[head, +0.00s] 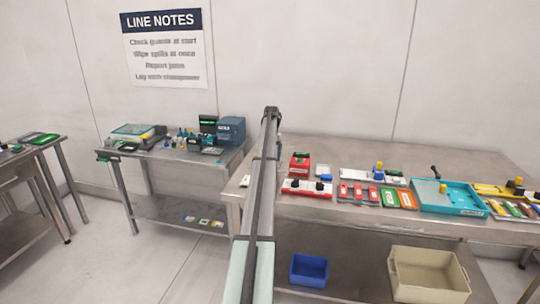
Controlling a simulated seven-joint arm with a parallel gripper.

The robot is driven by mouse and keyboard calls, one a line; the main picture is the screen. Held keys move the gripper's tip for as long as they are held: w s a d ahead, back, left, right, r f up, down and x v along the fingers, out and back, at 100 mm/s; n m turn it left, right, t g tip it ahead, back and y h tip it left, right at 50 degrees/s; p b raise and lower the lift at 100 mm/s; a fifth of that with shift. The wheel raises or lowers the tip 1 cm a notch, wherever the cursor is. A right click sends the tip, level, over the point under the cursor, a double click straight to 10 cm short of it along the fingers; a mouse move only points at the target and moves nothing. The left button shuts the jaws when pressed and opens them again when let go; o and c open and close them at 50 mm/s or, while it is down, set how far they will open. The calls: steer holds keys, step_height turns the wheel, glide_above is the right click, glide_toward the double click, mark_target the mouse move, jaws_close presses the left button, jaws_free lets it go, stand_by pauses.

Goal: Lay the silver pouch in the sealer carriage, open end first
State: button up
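I cannot make out a silver pouch for certain; pale flat items (371,176) lie on the right-hand bench, too small to tell apart. No sealer carriage can be named for sure. A teal tray (450,197) with a yellow knob stands on that bench, its front label unreadable. A red device (300,165) stands near the bench's left end, behind a red and white unit with black knobs (307,187). My own arm rises through the middle of the view and hides part of the bench's left end. My gripper does not show.
The steel bench (350,150) has clear room along its back. A blue bin (309,270) and a beige bin (428,275) sit on its lower shelf. A second table (165,153) at left holds machines and small bottles. Another table (30,155) stands far left.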

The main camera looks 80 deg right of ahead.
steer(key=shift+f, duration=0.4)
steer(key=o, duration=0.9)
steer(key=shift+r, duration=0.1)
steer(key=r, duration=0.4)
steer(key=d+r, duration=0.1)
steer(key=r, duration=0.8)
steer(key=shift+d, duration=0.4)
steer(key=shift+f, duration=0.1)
